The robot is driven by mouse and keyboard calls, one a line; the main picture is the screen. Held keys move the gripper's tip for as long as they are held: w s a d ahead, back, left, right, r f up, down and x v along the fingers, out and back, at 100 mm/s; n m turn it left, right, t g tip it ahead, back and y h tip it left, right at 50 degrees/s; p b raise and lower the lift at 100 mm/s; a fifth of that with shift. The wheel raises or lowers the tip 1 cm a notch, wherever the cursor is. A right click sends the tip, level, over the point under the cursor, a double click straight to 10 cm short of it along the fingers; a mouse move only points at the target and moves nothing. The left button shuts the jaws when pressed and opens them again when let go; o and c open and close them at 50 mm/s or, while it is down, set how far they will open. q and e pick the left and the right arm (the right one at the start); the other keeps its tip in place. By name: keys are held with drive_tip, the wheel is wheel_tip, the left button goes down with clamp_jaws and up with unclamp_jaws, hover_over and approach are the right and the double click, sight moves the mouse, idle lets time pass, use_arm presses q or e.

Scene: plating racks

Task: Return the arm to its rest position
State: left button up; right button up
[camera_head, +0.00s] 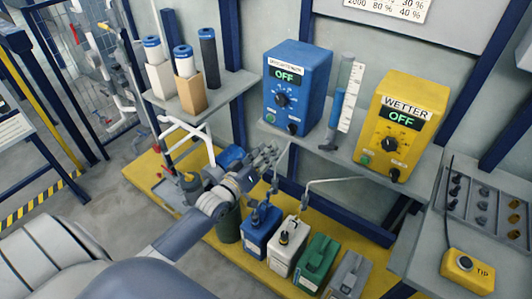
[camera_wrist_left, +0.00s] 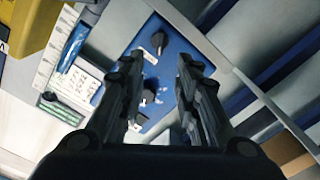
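My left arm reaches in from the lower left. Its gripper (camera_head: 264,158) is in front of the shelf, below and to the left of the blue box (camera_head: 297,88) marked OFF, and above the containers on the yellow platform. In the left wrist view the two dark fingers of the left gripper (camera_wrist_left: 160,68) stand apart with nothing held between them. Beyond them is the blue box's front (camera_wrist_left: 172,50) with its dark knobs, apart from the fingers as far as I can tell. My right gripper is not in view.
A yellow WETTER box (camera_head: 402,125) reading OFF stands right on the shelf. Blue (camera_head: 258,236), white (camera_head: 284,254) and green (camera_head: 312,268) containers stand below on the yellow platform (camera_head: 240,255). Cylinders on blocks (camera_head: 188,90) stand left. A yellow TIP box (camera_head: 467,273) is right.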

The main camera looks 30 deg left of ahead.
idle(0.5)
use_arm(q)
drive_tip(key=s+d+f+m+g, duration=0.1)
drive_tip(key=s+f+g, duration=0.2)
drive_tip(key=s+f, duration=0.55)
drive_tip(key=s+f+m+g+y, duration=0.1)
drive_tip(key=s+f+g, duration=0.2)
drive_tip(key=f, duration=1.1)
drive_tip(key=s+d+f+m+g, duration=0.1)
drive_tip(key=s+f+m+g, duration=0.15)
drive_tip(key=s+f, duration=0.65)
drive_tip(key=s+d+f+m+g, duration=0.1)
drive_tip(key=s+d+f+g, duration=0.1)
drive_tip(key=s+f, duration=0.4)
drive_tip(key=s+d+f+m+g, duration=0.2)
drive_tip(key=s+f, duration=0.5)
drive_tip(key=s, duration=0.6)
drive_tip(key=s+d+f+m+g, duration=0.1)
drive_tip(key=s+f+g, duration=0.3)
drive_tip(key=s, duration=0.6)
wheel_tip(320, 180, down, 2)
drive_tip(key=shift+s+d+f, duration=0.15)
drive_tip(key=shift+s+d, duration=0.05)
drive_tip(key=shift+d, duration=0.45)
drive_tip(key=shift+g, duration=0.25)
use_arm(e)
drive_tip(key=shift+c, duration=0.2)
